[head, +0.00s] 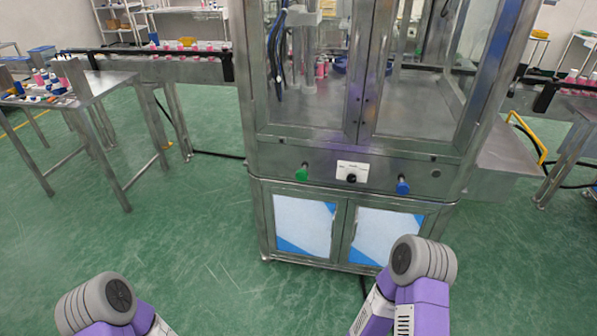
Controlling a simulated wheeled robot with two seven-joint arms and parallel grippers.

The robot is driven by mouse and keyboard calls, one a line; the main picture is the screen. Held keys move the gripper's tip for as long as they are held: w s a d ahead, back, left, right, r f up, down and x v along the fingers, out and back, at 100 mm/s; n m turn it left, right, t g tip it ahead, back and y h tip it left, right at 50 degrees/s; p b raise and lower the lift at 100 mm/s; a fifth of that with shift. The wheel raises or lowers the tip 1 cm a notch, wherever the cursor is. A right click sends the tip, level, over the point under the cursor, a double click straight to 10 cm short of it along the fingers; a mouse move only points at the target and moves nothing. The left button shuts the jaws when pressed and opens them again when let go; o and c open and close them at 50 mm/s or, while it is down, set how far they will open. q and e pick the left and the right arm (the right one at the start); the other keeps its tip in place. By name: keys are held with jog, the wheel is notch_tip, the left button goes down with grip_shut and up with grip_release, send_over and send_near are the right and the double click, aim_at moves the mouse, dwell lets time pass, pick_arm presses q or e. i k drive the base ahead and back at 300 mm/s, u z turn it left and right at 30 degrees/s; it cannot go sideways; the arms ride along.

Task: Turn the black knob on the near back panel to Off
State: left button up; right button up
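In the head view, a small black knob (351,179) sits on a white label plate (352,171) on the metal front panel of the machine. The plate's lettering is too small to read, so I cannot tell the knob's setting. A green button (302,173) is to its left and a blue button (402,186) to its right. My two purple and grey arms enter at the bottom, left and right, well short of the panel. Neither gripper shows in the frame, and nothing touches the knob.
The machine cabinet (304,225) has glazed doors above the panel and white-blue doors below. A metal table (108,88) with small bottles and parts stands at the left. Conveyors (185,68) run to both sides. Green floor (190,230) is open before the machine.

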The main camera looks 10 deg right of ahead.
aim_at(351, 178)
jog(key=u, duration=0.25)
jog(key=i, duration=1.3)
jog(key=z, duration=0.5)
